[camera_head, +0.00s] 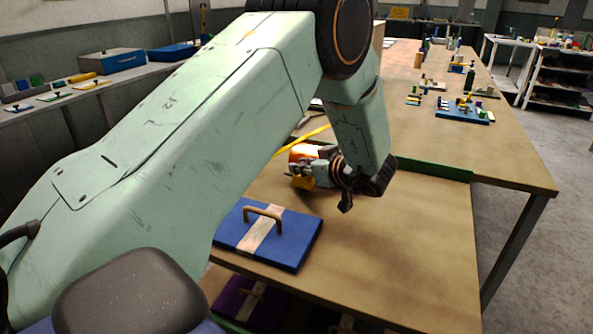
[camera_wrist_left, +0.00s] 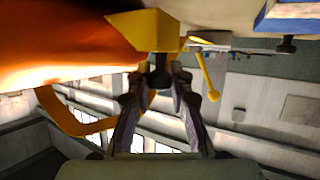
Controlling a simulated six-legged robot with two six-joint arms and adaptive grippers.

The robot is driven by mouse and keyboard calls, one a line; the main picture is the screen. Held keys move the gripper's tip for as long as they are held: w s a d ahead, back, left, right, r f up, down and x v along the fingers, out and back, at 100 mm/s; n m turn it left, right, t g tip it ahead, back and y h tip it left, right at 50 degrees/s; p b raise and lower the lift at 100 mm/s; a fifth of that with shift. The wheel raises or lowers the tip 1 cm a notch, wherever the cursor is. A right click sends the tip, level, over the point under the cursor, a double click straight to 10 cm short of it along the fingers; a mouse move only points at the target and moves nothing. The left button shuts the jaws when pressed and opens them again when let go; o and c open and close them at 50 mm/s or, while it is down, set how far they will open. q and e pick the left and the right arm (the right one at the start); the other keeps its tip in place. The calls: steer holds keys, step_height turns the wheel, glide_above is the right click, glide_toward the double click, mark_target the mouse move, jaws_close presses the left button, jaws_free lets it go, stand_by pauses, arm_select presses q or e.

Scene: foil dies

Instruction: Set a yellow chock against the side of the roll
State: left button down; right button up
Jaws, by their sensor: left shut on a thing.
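The roll (camera_head: 303,152) is copper-orange and lies on the table, partly hidden behind my left gripper (camera_head: 299,171). In the left wrist view the roll (camera_wrist_left: 65,42) fills the upper left. My left gripper (camera_wrist_left: 160,80) is shut on a yellow chock (camera_wrist_left: 146,31), which also shows as a small yellow patch in the head view (camera_head: 303,183). The chock is right beside the roll's side and overlaps its edge in the wrist view. I cannot tell whether they touch. My right gripper is not in view.
A blue plate with a handle (camera_head: 305,245) lies on the table nearer me. A yellow bar (camera_head: 312,134) rises behind the roll. A green strip (camera_head: 440,168) crosses behind my wrist. The table (camera_head: 410,240) is clear to the right. Small parts stand farther back.

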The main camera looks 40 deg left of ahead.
arm_select(q)
steer(key=a+f, duration=0.2)
steer(key=a, duration=0.1)
steer(key=shift+w+a+f+b, duration=0.1)
steer(key=shift+a+f+b, duration=0.1)
steer(key=shift+b, duration=0.1)
steer(key=shift+d, duration=0.45)
steer(key=shift+a+f, duration=0.1)
steer(key=c, duration=1.5)
jaws_free()
steer(key=shift+a, duration=0.1)
steer(key=shift+a+f, duration=0.1)
steer(key=shift+w+r, duration=0.1)
steer(key=shift+r, duration=0.1)
steer(key=shift+d+r, duration=0.25)
steer(key=p+v, duration=0.2)
steer(key=v, duration=0.9)
steer(key=shift+d+r, duration=0.1)
steer(key=shift+d, duration=0.2)
